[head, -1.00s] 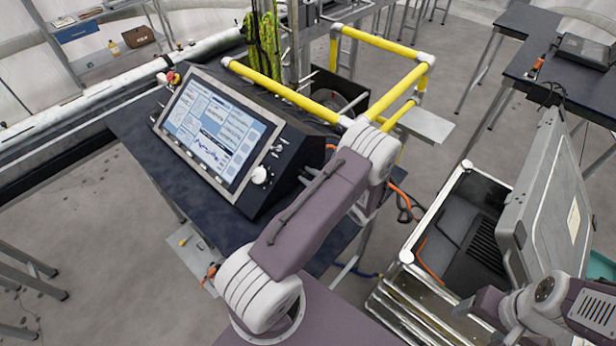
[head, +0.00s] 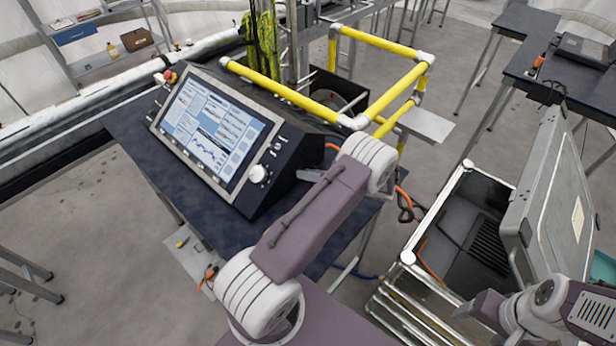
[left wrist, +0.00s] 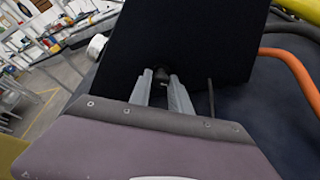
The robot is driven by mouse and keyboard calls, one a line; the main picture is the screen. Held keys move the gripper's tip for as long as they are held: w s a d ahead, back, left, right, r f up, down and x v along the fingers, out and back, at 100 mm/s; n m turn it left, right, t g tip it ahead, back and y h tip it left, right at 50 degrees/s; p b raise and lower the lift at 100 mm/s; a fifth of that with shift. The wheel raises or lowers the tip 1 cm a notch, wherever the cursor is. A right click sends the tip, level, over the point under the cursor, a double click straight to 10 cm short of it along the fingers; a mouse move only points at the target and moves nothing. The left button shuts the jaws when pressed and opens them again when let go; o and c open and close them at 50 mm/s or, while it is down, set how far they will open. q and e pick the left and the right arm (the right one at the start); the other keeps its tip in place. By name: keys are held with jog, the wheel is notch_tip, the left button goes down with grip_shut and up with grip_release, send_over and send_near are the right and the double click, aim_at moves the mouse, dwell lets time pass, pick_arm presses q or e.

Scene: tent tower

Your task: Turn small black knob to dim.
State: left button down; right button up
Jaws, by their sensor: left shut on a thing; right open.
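The dark console (head: 272,178) stands tilted on a blue-black table. Its lit screen (head: 215,130) faces left in the head view. My left gripper (head: 312,175) is at the console's right side. In the left wrist view its two grey fingers (left wrist: 162,82) are closed on a small dark knob (left wrist: 162,71) at the lower edge of the black panel (left wrist: 185,40). The knob is mostly hidden between the fingertips, and its setting cannot be read. In the head view I cannot make out the knob. My right gripper (head: 468,308) is open and empty at the lower right.
A white round knob (head: 258,174) is at the screen's lower right corner and also shows in the left wrist view (left wrist: 97,46). A yellow pipe frame (head: 385,100) stands behind. An orange cable (left wrist: 292,65) runs beside the console. An open metal case (head: 440,225) is at right.

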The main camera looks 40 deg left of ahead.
pick_arm(q)
jog(key=m+b, duration=0.1)
jog(key=m+g+y+b, duration=0.1)
jog(key=m, duration=0.1)
jog(key=m+g+b, duration=0.1)
jog(key=b, duration=0.1)
jog(key=shift+w+f+m, duration=0.15)
jog(key=shift+f+m, duration=0.1)
jog(key=shift+m, duration=0.05)
jog(key=m+g+y+b, duration=0.1)
jog(key=m+b, duration=0.1)
jog(key=m, duration=0.1)
jog(key=shift+y, duration=0.3)
jog(key=shift+r+m+b, duration=0.1)
jog(key=shift+m+b, duration=0.5)
jog(key=shift+m, duration=0.1)
jog(key=shift+y, duration=0.3)
jog(key=c, duration=1.2)
grip_release()
jog(key=shift+w, duration=0.1)
jog(key=shift+g, duration=0.4)
